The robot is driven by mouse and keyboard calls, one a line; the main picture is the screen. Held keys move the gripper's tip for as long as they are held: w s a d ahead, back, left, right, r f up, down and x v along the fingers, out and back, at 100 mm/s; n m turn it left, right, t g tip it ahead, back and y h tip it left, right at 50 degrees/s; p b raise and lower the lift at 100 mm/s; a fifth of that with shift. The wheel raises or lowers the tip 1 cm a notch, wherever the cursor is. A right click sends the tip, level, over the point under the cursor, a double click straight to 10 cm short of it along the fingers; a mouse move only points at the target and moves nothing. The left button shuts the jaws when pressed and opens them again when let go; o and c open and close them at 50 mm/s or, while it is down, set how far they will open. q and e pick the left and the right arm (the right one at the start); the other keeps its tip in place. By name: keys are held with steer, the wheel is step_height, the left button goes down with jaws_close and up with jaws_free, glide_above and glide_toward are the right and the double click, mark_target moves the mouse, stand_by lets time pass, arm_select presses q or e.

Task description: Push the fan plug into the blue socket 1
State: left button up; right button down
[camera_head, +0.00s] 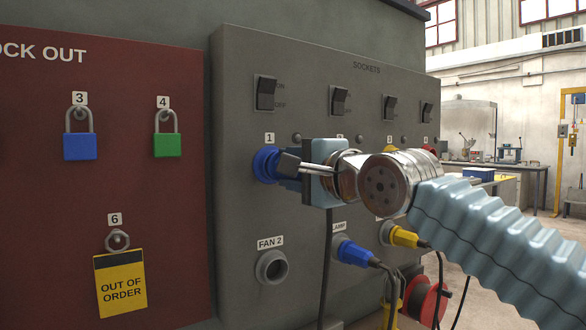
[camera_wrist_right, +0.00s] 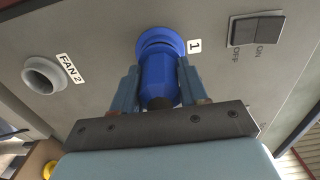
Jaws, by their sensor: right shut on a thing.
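The blue socket 1 (camera_head: 264,164) is on the grey panel under the label 1; its round rim (camera_wrist_right: 160,36) also shows in the right wrist view. My right gripper (camera_head: 290,166) is in front of it, shut on the blue fan plug (camera_wrist_right: 158,82). The wrist view shows one finger on each side of the plug body. The plug points straight at the socket, and its front end meets or overlaps the blue rim. I cannot tell how deep it sits. A dark cable (camera_head: 327,260) hangs below the gripper. My left gripper is not in view.
An empty grey FAN 2 socket (camera_head: 271,267) is below socket 1. A blue lamp plug (camera_head: 355,253) and a yellow plug (camera_head: 404,237) with cables are lower right. Switches (camera_head: 265,93) line the panel top. A red lockout board (camera_head: 60,200) with padlocks stands left.

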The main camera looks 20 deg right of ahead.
steer(key=shift+w, duration=0.2)
stand_by(0.5)
steer(key=c, duration=0.5)
jaws_free()
steer(key=shift+a, duration=0.1)
steer(key=b+v, duration=0.2)
steer(key=v, duration=1.1)
steer(key=shift+s+b, duration=0.35)
steer(key=shift+b, duration=0.05)
